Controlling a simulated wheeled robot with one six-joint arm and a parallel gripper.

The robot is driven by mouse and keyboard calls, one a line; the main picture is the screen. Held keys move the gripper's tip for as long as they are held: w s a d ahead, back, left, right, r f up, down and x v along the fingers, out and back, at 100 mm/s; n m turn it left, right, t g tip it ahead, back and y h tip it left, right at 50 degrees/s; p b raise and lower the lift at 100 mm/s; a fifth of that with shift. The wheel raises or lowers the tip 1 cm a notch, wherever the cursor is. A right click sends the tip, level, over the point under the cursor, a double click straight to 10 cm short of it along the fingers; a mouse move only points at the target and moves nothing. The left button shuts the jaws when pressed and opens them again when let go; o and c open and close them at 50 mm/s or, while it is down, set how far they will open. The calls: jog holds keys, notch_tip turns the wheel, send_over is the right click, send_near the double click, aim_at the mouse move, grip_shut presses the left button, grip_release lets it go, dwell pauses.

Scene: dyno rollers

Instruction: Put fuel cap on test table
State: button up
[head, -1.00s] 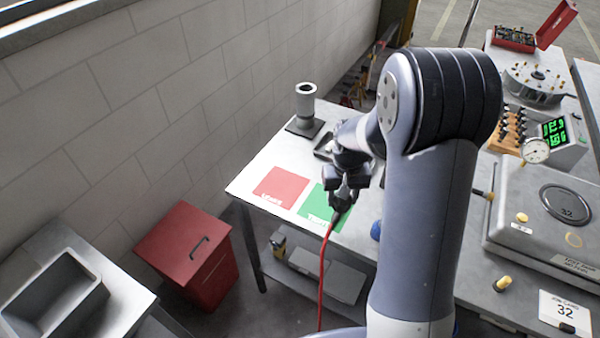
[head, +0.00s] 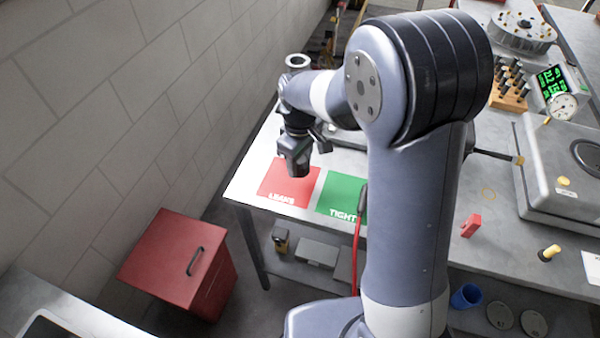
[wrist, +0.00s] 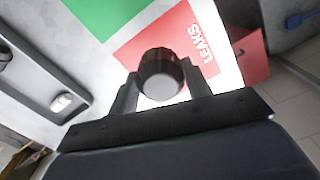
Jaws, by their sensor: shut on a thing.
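The fuel cap (wrist: 161,84), a dark ridged round piece with a pale grey face, is between the fingers of my gripper (wrist: 163,88) in the wrist view. My gripper, also in the head view (head: 297,168), is shut on the cap above the red "LEAKS" panel (head: 288,188). In the head view I cannot make the cap out clearly. The test table (head: 246,186) is light grey, with the red panel at its left end and a green "TIGHT" panel (head: 340,194) beside it. My arm hides the table's middle.
A red hose (head: 356,250) with a dark end hangs over the table's front edge. In the wrist view, a dark tray (wrist: 35,104) holds a small white piece. A red lidded bin (head: 178,262) stands on the floor. A brick wall is close on the left.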

aim_at(300, 172)
jog(key=shift+f, duration=2.2)
jog(key=shift+f, duration=0.25)
jog(key=o, duration=1.1)
jog(key=shift+r, duration=0.1)
notch_tip(300, 172, up, 12)
jog(key=shift+r, duration=0.15)
